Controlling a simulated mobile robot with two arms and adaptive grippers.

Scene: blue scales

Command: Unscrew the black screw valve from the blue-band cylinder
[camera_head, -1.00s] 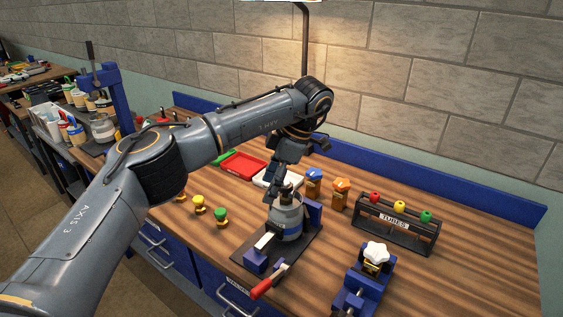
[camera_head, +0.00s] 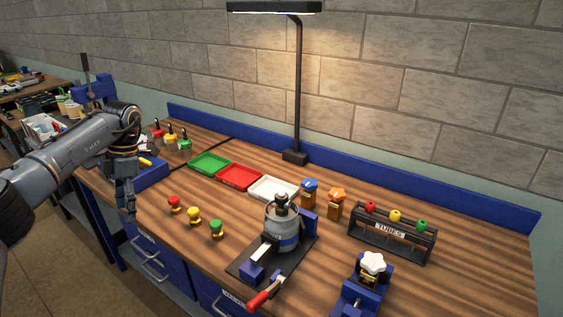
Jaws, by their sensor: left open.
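The blue-band cylinder (camera_head: 284,226) is grey and stands upright in a dark clamp fixture (camera_head: 252,268) with blue jaws and a red-handled lever (camera_head: 262,297). The black screw valve (camera_head: 281,202) sits on top of the cylinder; how tightly it is seated cannot be told. My left gripper (camera_head: 127,208) points down at the left, near the bench's front edge, well apart from the cylinder. It is open and no object shows in it. My right gripper is out of view.
Green (camera_head: 209,163), red (camera_head: 239,177) and white (camera_head: 262,187) trays lie behind. Red, yellow and green knobs (camera_head: 194,215) stand between my gripper and the fixture. Blue-topped (camera_head: 309,191) and orange-topped (camera_head: 336,204) valves, a tube rack (camera_head: 390,235) and a blue vise (camera_head: 357,299) stand right. A lamp post (camera_head: 298,90) rises behind.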

